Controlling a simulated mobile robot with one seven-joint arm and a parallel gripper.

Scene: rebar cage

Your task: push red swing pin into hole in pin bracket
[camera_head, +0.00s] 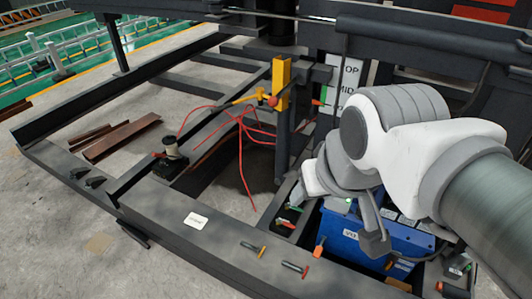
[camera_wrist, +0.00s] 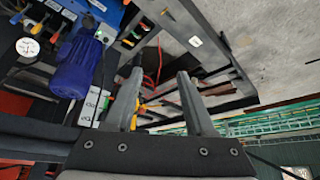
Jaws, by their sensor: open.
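A yellow upright bracket (camera_head: 282,82) stands on a dark post near the middle of the head view. It looks like the pin bracket, but its hole is too small to make out. A small red knob (camera_head: 273,101) sits at its left side, beside a yellow bar; it may be the red swing pin, though I cannot be sure. My gripper (camera_head: 338,215) is open, below and to the right of the bracket and apart from it, above a blue box. In the wrist view, my gripper (camera_wrist: 160,74) has two spread fingers with nothing held; yellow and red parts show behind them.
Loose red cables (camera_head: 241,140) hang below the yellow bar. The blue box (camera_head: 345,238) stands inside the dark frame (camera_head: 170,222). Coloured-handled tools lie on the frame's front edge. A blue motor (camera_wrist: 78,65) shows in the wrist view.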

